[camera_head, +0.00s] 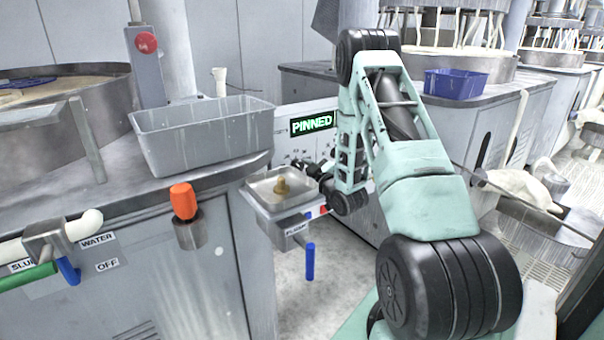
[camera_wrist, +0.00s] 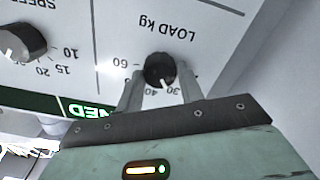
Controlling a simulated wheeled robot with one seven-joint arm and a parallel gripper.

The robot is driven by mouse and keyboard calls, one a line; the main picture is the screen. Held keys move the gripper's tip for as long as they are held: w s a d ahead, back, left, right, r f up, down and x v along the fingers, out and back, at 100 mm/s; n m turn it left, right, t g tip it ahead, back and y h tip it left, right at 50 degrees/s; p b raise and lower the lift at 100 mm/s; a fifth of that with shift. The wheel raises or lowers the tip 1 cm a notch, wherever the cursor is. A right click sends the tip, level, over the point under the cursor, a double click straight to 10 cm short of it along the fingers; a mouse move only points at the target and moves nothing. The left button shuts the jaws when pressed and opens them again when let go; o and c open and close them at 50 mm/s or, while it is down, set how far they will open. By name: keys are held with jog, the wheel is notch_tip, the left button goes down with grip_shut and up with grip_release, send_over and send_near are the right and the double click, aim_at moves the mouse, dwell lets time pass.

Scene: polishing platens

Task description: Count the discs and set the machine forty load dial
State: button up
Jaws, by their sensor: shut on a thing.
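The load dial (camera_wrist: 160,69) is a black round knob on a white panel marked "LOAD kg", upside down in the wrist view. Its white pointer mark is at the lower side, near the 40 and 30 marks; I cannot tell its exact setting. My gripper (camera_wrist: 161,86) has a finger on each side of the knob and is shut on it. In the head view the dial is hidden behind my arm and gripper. I cannot make out any discs; the inside of the grey bin (camera_head: 200,145) is partly hidden by its front wall.
A green display (camera_head: 311,123) reads "PINNED" on the panel. A speed dial (camera_wrist: 22,42) sits beside the load dial. A small tray (camera_head: 262,208) with a brass-coloured piece (camera_head: 282,186) stands in front of the panel. A blue bin (camera_head: 455,84) is at the back right.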

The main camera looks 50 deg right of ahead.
dwell(0.3)
jog(key=o, duration=1)
jog(key=shift+s, duration=0.15)
jog(key=shift+p+v, duration=1)
jog(key=shift+v, duration=7.6)
jog(key=shift+f, duration=0.1)
